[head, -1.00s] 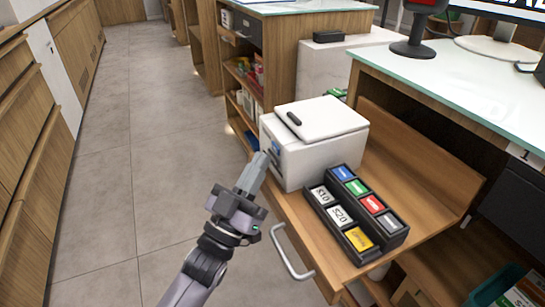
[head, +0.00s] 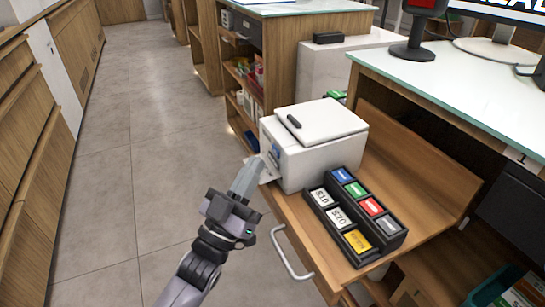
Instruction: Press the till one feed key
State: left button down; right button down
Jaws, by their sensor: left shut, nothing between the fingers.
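The white till printer (head: 312,152) stands on the wooden pull-out shelf, with a dark grip on its lid. A small blue key (head: 275,154) shows on its left-facing front. A white slip like paper (head: 267,171) sticks out low on that face. My left gripper (head: 250,168) is shut and empty, its fingertips just left of the printer's front and below the blue key. The tips overlap the slip in the picture; I cannot tell if they touch it. My right gripper is not in view.
A black card rack (head: 318,215) with several coloured cards stands right of the printer on the shelf (head: 425,185). A metal handle (head: 290,255) juts out at the shelf's front. The glass-topped counter (head: 450,95) is at right. The tiled floor at left is clear.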

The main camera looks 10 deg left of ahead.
pick_arm(q)
jog(key=s+a+p, duration=0.1)
jog(key=a, duration=0.1)
jog(key=s+a, duration=0.2)
jog(key=shift+a+p, duration=0.1)
jog(key=shift+p, duration=0.3)
jog(key=shift+w+f, duration=0.1)
dwell(0.8)
